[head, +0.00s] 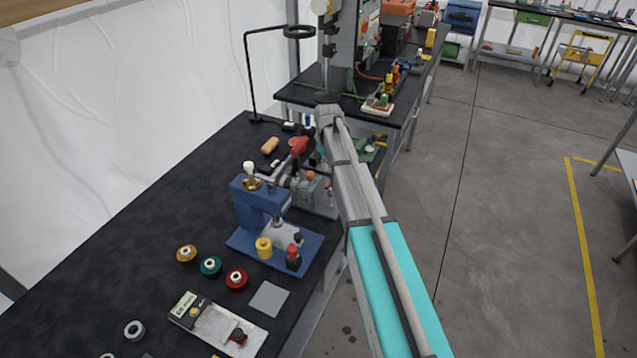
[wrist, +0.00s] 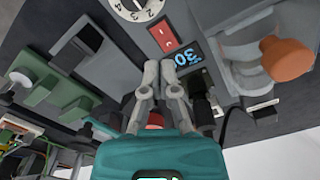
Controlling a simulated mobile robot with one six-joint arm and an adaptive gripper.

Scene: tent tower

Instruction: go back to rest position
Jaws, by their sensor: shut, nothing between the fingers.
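In the wrist view my gripper (wrist: 159,72) is shut, with its fingertips close together and nothing between them. Its fingers point at a dark panel with a red rocker switch (wrist: 165,35) and a small blue display (wrist: 189,54). I cannot tell whether the fingertips touch the panel. In the head view my arm reaches over the right edge of the black bench (head: 120,235). The gripper itself is mostly hidden there behind the arm.
A blue press (head: 262,205) stands on the bench beside my arm, with several coloured knobs and spools around it. A thin black lamp stand (head: 250,75) rises behind. A second bench (head: 300,97) stands further back. The floor (head: 500,200) at right is open.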

